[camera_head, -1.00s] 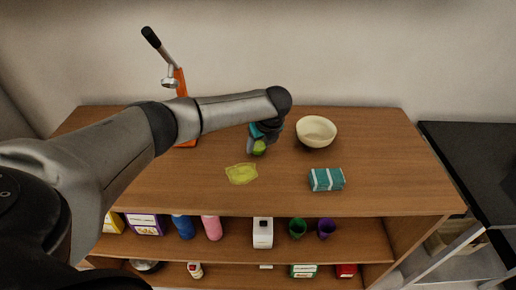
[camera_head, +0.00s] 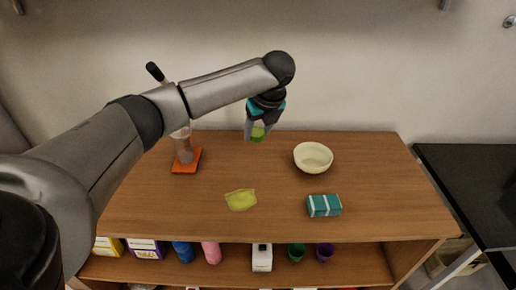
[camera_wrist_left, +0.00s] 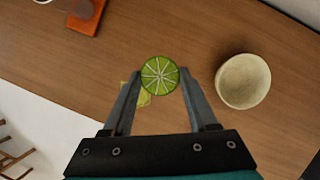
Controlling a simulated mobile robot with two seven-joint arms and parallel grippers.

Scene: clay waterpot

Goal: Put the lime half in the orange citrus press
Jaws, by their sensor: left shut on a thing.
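The green lime half (camera_head: 257,133) is held between the fingertips of my left gripper (camera_head: 260,126), above the back of the wooden top. In the left wrist view the lime half (camera_wrist_left: 159,75) shows its cut face between the two fingers. The orange citrus press (camera_head: 186,164) stands to the left on the top. Its base and lower part show, and its dark handle end (camera_head: 155,72) sticks up above my arm, which hides the middle. The orange base (camera_wrist_left: 86,18) also shows at the top left of the wrist view. My right gripper is not in view.
A cream bowl (camera_head: 313,157) stands right of my gripper. A yellow cloth-like piece (camera_head: 241,199) and a teal box with white bands (camera_head: 324,205) lie nearer the front of the wooden top (camera_head: 275,185). Several bottles and cups stand on the shelf below.

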